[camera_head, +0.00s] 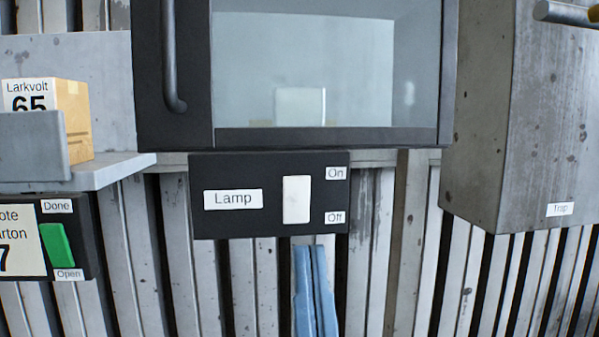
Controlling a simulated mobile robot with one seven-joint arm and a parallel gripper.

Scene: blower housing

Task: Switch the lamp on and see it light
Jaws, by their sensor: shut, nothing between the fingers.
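A black panel (275,228) labelled "Lamp" carries a white rocker switch (296,200), with "On" at its upper right and "Off" at its lower right. I cannot tell which way the rocker is tipped. My gripper (311,248) shows as two blue fingers side by side, shut and empty, pointing up. The fingertips are just below the panel's lower edge in the picture, below the switch and slightly to its right; their depth from the panel is unclear. No lamp is clearly recognisable, and no distinct glow shows.
Above the panel is a dark-framed cabinet (172,125) with a glass window and a vertical handle. A shelf (112,171) at left holds a "Larkvolt 65" carton (72,103). Below it is a green Done/Open switch (55,244). A grey box (508,130) labelled "Trap" juts out at right.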

